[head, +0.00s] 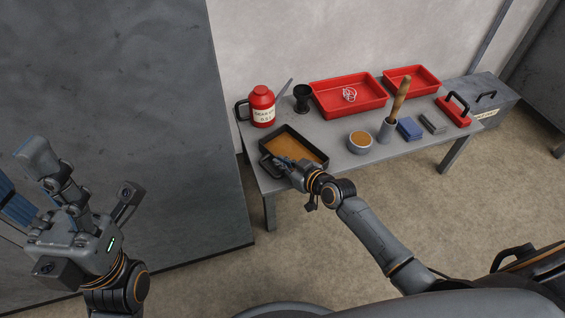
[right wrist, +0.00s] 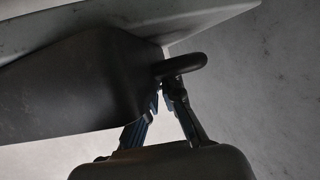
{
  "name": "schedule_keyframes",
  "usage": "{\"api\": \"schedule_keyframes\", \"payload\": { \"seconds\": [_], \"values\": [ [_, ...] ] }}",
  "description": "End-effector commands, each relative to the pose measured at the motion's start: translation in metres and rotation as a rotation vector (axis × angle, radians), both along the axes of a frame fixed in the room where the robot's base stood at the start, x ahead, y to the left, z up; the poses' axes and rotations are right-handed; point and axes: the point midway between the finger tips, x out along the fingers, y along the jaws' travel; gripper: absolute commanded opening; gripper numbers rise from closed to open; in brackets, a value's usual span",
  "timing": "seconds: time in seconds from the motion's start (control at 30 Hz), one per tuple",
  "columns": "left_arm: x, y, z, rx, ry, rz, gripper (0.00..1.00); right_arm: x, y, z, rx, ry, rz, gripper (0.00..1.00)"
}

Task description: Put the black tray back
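The black tray (head: 318,158), with brown contents, is at the left front of the grey table in the head view. In the right wrist view its dark wall (right wrist: 80,90) and looped black handle (right wrist: 190,65) show close up. My right gripper (head: 285,163) is at the tray's near left side in the head view. In the right wrist view its fingers (right wrist: 163,95) converge on the handle and appear shut on it; the exact contact is partly hidden. My left gripper (head: 32,183) is spread open and empty at the lower left, away from the table.
On the table (head: 345,172) behind the tray stand a red canister (head: 262,108) and a black cup (head: 302,97). Red trays (head: 348,110) lie at the back. A grey panel (head: 120,100) stands left.

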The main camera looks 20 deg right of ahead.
Motion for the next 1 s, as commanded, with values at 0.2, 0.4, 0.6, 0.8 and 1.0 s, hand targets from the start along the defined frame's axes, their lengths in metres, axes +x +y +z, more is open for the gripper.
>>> {"api": "schedule_keyframes", "payload": {
  "seconds": [0.2,0.4,0.6,0.8,1.0],
  "values": [
    [0.0,0.0,0.0,0.0,0.0,0.0,0.52,0.0,0.0,0.0,0.0,0.0,0.0,0.28],
    [0.0,0.0,0.002,0.0,-0.001,-0.001,0.52,0.0,0.0,0.003,0.0,0.0,0.0,0.28],
    [-0.003,0.001,-0.003,-0.003,0.047,-0.002,0.52,-0.02,-0.009,0.015,-0.002,0.001,-0.001,0.28],
    [-0.006,0.002,0.009,-0.006,0.061,-0.003,0.52,-0.059,-0.026,0.033,-0.004,0.003,0.002,0.28],
    [-0.004,0.001,0.02,-0.003,0.068,-0.003,0.52,-0.088,-0.039,0.044,-0.003,0.002,0.001,0.28]
  ]
}}
